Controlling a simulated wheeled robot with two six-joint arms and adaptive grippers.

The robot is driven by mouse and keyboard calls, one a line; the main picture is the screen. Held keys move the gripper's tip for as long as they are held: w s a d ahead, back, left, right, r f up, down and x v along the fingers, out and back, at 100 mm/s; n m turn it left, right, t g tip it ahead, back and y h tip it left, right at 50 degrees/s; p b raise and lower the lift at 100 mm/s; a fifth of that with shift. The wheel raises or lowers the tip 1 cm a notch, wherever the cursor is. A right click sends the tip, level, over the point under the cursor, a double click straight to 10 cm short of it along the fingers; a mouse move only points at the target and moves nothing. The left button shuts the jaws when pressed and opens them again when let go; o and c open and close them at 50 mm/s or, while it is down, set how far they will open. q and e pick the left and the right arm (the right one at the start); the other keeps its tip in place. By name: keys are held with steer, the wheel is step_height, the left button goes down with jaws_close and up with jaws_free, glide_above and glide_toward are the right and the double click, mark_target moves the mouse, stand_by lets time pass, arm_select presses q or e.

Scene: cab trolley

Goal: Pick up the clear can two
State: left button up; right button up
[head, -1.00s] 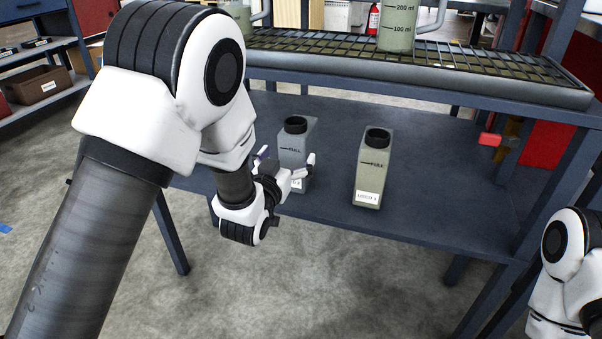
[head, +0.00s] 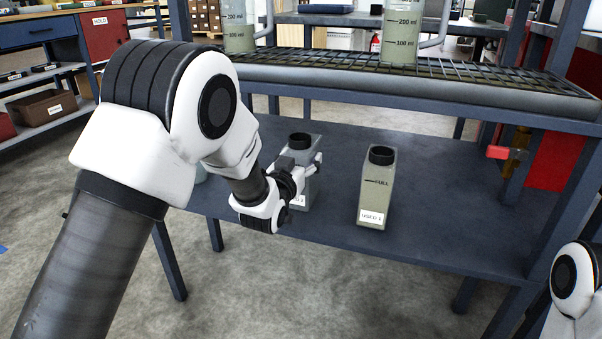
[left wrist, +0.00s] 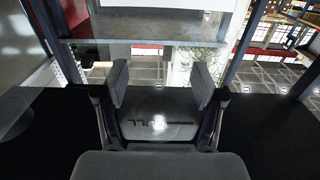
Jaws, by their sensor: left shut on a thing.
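A grey can with a black cap (head: 300,141) stands on the lower blue shelf, partly hidden by my left gripper. My left gripper (head: 304,170) is shut on this can (head: 313,190). In the left wrist view the two fingers of the left gripper (left wrist: 162,100) press on both sides of the can (left wrist: 158,128), which shows an upside-down "FULL" mark. The number on its label is mostly covered. A second, greenish can (head: 377,195) with a black cap, a "FULL" mark and a white label stands apart to the right. My right gripper is out of view.
The blue lower shelf (head: 440,215) is clear around the second can. Above it runs a grated shelf (head: 330,60) carrying two measuring jugs (head: 402,35), (head: 240,30). A red-handled valve (head: 498,152) sits at the right, near the blue frame posts.

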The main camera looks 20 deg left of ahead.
mark_target(300, 136)
arm_select(q)
step_height(300, 136, up, 10)
steer(key=p, duration=0.6)
steer(key=shift+r, duration=0.25)
steer(key=shift+s+a+b, duration=0.15)
steer(key=shift+s+b, duration=0.15)
steer(key=shift+s, duration=3.45)
steer(key=shift+s+a+b, duration=0.1)
steer(key=shift+s+b, duration=0.15)
steer(key=shift+s, duration=3.5)
